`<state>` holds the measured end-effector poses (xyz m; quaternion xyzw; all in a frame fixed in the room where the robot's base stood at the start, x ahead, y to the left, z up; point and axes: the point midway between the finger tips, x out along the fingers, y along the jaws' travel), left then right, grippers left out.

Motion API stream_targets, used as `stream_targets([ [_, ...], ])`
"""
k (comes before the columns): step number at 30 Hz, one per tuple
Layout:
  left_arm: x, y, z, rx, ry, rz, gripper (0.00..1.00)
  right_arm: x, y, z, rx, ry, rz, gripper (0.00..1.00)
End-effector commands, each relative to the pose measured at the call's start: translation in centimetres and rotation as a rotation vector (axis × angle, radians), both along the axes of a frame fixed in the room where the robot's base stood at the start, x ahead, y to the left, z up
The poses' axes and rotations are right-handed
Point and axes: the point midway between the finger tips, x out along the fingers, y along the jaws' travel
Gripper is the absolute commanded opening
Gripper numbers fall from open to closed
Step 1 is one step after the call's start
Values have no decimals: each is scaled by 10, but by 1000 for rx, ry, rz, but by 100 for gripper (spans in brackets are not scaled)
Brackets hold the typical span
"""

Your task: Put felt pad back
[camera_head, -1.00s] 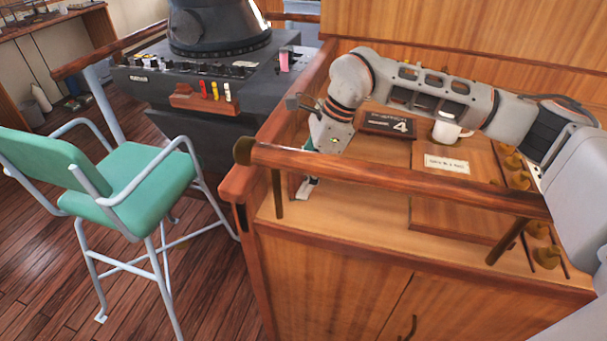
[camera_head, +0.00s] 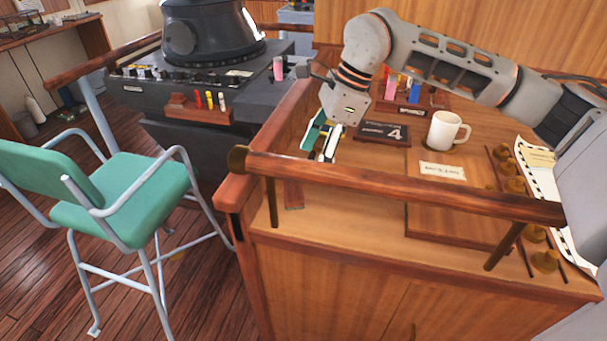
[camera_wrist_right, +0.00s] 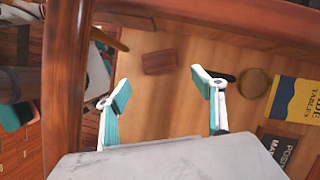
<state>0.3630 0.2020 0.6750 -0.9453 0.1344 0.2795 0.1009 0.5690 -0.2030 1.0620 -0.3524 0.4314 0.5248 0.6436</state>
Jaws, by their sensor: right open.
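A small reddish-brown block (camera_head: 293,193) with a thin green edge lies on the wooden counter just behind the front rail, near its left end. It may be the felt pad; its underside is hidden. A matching block shows in the right wrist view (camera_wrist_right: 160,61), beyond the fingertips. My right gripper (camera_head: 322,145) is above the counter, apart from the block and farther back than it. In the wrist view the right gripper (camera_wrist_right: 163,90) is open, with teal pads apart and nothing held between them. My left gripper is not in view.
The wooden rail (camera_head: 400,187) runs along the counter's front. A brass disc (camera_wrist_right: 254,82) and a blue-yellow booklet (camera_wrist_right: 298,98) lie right in the wrist view. A green chair (camera_head: 115,195) stands left.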

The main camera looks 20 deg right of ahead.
Motion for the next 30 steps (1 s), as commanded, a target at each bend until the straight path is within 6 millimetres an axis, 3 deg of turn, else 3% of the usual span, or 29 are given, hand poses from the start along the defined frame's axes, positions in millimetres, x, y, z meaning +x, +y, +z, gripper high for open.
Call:
stream_targets([
  [7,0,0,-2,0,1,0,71,-2,-12,31,0,-1,0,68],
  [25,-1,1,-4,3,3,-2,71,-3,-14,36,2,1,-1,68],
  [30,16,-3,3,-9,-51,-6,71,-1,-22,49,42,-7,-14,68],
])
